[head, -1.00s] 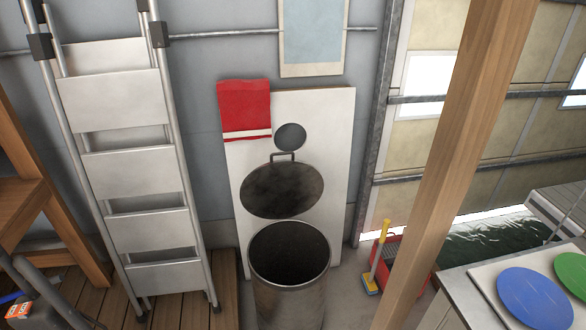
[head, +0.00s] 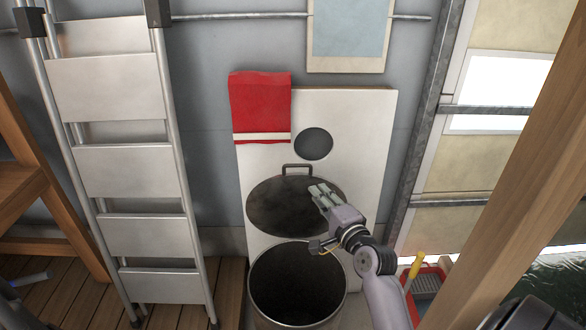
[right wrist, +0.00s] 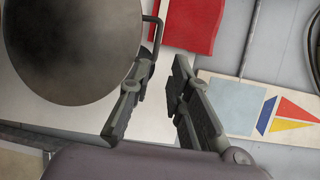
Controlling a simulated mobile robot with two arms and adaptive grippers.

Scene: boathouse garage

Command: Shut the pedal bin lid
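The pedal bin (head: 298,322) stands with its dark round mouth open. Its lid (head: 280,208) is raised upright behind the mouth, with a loop handle (head: 297,168) at its top edge. The lid also fills the upper left of the right wrist view (right wrist: 65,45). My right gripper (head: 322,193) is in front of the right part of the lid and hides some of it. In the right wrist view its fingers (right wrist: 163,80) stand apart with nothing between them. The left finger overlaps the handle in that view; I cannot tell whether they touch. My left gripper is not in view.
A white panel (head: 365,150) with a red cloth (head: 260,105) stands behind the bin. A stepladder (head: 120,175) is at left. A wooden post (head: 510,190) slants at right, near a red bucket (head: 428,285).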

